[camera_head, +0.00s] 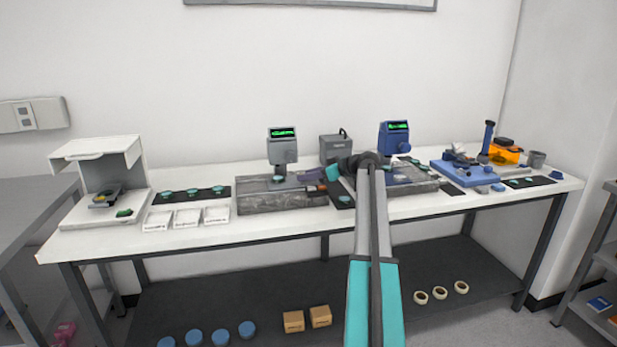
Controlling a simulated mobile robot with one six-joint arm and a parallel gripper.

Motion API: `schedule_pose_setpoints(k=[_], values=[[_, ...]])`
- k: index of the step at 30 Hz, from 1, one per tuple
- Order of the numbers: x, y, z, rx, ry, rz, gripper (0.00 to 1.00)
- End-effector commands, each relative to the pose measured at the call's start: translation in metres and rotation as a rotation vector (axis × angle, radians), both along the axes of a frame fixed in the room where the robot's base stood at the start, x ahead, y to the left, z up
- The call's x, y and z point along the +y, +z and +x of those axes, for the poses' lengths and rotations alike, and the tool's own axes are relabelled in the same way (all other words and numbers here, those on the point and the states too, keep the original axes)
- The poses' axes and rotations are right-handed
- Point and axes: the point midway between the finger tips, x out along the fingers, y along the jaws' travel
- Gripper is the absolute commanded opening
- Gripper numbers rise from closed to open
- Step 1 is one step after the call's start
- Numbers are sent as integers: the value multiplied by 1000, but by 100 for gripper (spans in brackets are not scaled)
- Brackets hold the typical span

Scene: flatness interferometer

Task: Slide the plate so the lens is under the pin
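A grey gauge with a green display (282,138) stands over a grey stone block (262,204). A small teal lens (278,180) sits on that block, below the gauge head. A blue gauge (396,139) stands over a second stone block, with a small teal disc (401,178) beneath it, partly behind my arm. The pins and any sliding plate are too small to make out. My arm reaches up from the bottom and bends left at the table. My gripper (324,180) is between the two gauges, near the first block's right end; its fingers are too small to read.
A white open-fronted instrument (103,185) stands at the left, beside a dark mat (173,200) with teal discs and white trays (186,217). A grey box (335,148) stands behind my gripper. A blue fixture (464,172) and an orange item (504,154) are at the right.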

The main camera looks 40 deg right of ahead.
Motion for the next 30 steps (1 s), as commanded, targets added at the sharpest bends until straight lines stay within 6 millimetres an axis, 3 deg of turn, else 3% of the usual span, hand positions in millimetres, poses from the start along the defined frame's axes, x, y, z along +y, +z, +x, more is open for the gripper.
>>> schedule_pose_setpoints(k=[21, 30], values=[[-31, 39, -95, 2, -3, -2, 37], [-38, 48, -115, 3, -2, -1, 37]])
